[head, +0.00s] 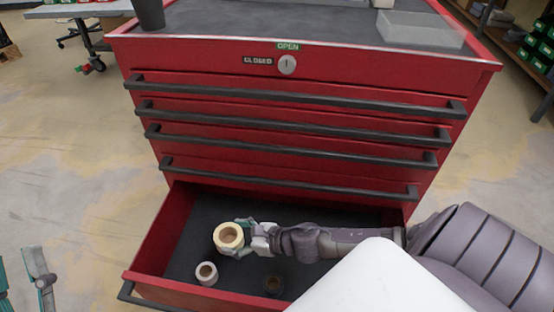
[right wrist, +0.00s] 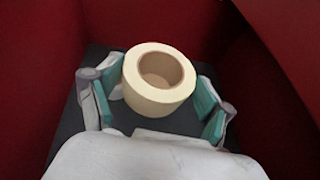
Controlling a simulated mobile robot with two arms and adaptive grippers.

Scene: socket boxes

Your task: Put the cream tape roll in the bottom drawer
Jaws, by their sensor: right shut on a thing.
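The cream tape roll (head: 228,237) is held by my right gripper (head: 240,240) inside the outline of the open bottom drawer (head: 340,212). In the right wrist view the cream tape roll (right wrist: 158,85) sits between the two teal fingers of my right gripper (right wrist: 158,95), with the dark drawer floor below it. I cannot tell whether the roll touches the floor. My left gripper (head: 38,275) shows at the lower left edge, outside the drawer, partly cut off; its opening is unclear.
The drawers above are closed on the red cabinet (head: 300,75). A dark cup (head: 150,14) and a clear tray (head: 420,30) stand on top.

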